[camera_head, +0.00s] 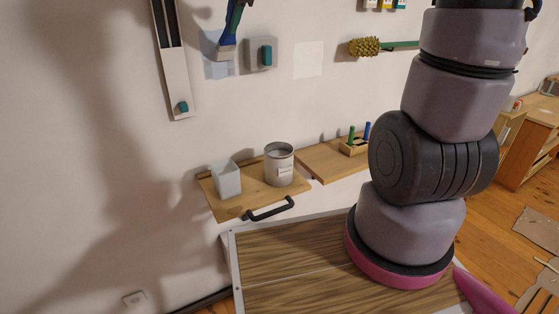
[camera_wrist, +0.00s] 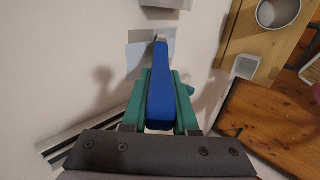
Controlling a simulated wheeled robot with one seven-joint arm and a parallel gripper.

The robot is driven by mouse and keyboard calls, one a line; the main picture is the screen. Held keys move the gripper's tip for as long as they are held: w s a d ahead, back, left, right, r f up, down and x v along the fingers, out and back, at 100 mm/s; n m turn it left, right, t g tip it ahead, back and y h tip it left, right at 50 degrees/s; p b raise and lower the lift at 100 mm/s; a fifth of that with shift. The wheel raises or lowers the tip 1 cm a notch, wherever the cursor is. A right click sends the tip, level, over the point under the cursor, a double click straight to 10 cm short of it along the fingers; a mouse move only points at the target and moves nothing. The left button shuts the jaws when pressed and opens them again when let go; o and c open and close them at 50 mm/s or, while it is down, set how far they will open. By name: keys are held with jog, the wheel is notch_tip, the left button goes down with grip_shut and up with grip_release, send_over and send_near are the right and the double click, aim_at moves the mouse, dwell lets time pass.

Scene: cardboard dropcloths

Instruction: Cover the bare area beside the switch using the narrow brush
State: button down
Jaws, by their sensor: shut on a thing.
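My gripper (camera_wrist: 160,105), with teal fingers, is shut on the blue handle of the narrow brush (camera_wrist: 160,85). In the head view the brush (camera_head: 227,46) hangs from the top edge, bristles down, in front of the wall. Its tip lies over a blue-grey patch (camera_head: 217,69) just left of the switch (camera_head: 262,53), a grey box with a teal toggle. The patch also shows in the wrist view (camera_wrist: 138,54). I cannot tell whether the bristles touch the wall. A paler patch (camera_head: 308,60) lies right of the switch.
A wooden shelf (camera_head: 224,207) below holds a white square cup (camera_head: 226,180) and a metal can (camera_head: 279,165). A rack (camera_head: 352,147) with green and blue handles stands to the right. A long rail (camera_head: 172,60) is left of the patch. A spiky yellow roller (camera_head: 364,47) is on the wall.

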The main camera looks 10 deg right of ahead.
notch_tip(320, 180, up, 7)
jog(key=shift+r, duration=0.3)
jog(key=shift+s+d, duration=0.15)
jog(key=shift+s, duration=0.55)
notch_tip(320, 180, down, 15)
jog(key=shift+w, duration=0.4)
jog(key=shift+w+a, duration=0.2)
jog(key=shift+w, duration=0.15)
dwell(0.6)
